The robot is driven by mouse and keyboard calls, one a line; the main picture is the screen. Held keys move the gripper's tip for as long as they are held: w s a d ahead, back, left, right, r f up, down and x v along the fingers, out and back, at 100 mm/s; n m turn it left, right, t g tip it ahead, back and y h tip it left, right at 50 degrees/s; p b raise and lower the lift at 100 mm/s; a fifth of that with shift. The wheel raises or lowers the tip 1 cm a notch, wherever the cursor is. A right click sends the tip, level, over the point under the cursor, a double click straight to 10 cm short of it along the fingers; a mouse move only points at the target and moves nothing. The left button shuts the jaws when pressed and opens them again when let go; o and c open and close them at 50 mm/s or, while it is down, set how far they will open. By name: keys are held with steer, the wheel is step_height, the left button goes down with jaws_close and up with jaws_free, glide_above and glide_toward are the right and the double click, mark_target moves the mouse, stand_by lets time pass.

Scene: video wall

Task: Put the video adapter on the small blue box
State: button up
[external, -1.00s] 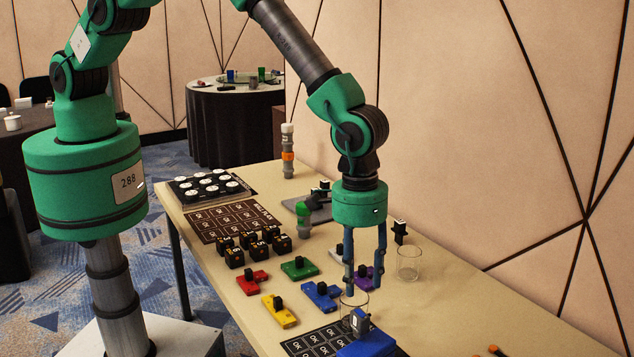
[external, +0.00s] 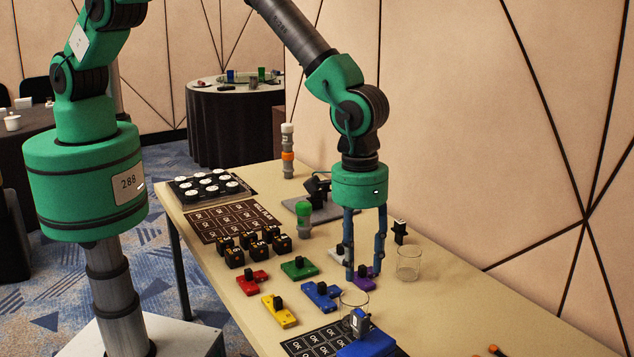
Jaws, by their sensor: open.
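The small blue box (external: 368,346) lies at the front of the table, cut off by the bottom edge of the picture. A small dark grey piece, which looks like the video adapter (external: 359,322), stands upright on or right against the box; the exact contact is hard to see.
Clear glasses (external: 409,263) stand right of my gripper and by the blue box. A black upright piece (external: 400,231) stands near the wall. The right front of the table is mostly clear.

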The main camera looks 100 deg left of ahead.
steer(key=shift+r, duration=0.1)
steer(key=s+a+r+m, duration=0.1)
steer(key=s+a+r, duration=0.15)
steer(key=r, duration=0.45)
steer(key=s+a+r+t, duration=0.1)
steer(key=s+a+r, duration=0.15)
steer(key=r, duration=0.45)
steer(key=s+a+r+m, duration=0.1)
steer(key=a+r, duration=0.2)
steer(key=r, duration=0.5)
steer(key=s+a+r+m+t, duration=0.15)
steer(key=s+a+r, duration=0.45)
steer(key=s+r, duration=0.7)
steer(key=s+a+r+m+t, duration=0.1)
steer(key=s+a+r, duration=0.1)
steer(key=s, duration=0.9)
steer(key=s+a+r+m, duration=0.2)
steer(key=s+a, duration=0.3)
steer(key=s, duration=0.6)
steer(key=s+a+r+m+t, duration=0.1)
steer(key=s+a+r, duration=0.2)
steer(key=s, duration=0.8)
steer(key=shift+a+r+m+t, duration=0.15)
steer(key=shift+r+m+t, duration=0.2)
steer(key=shift+r, duration=0.35)
steer(key=shift+s, duration=0.1)
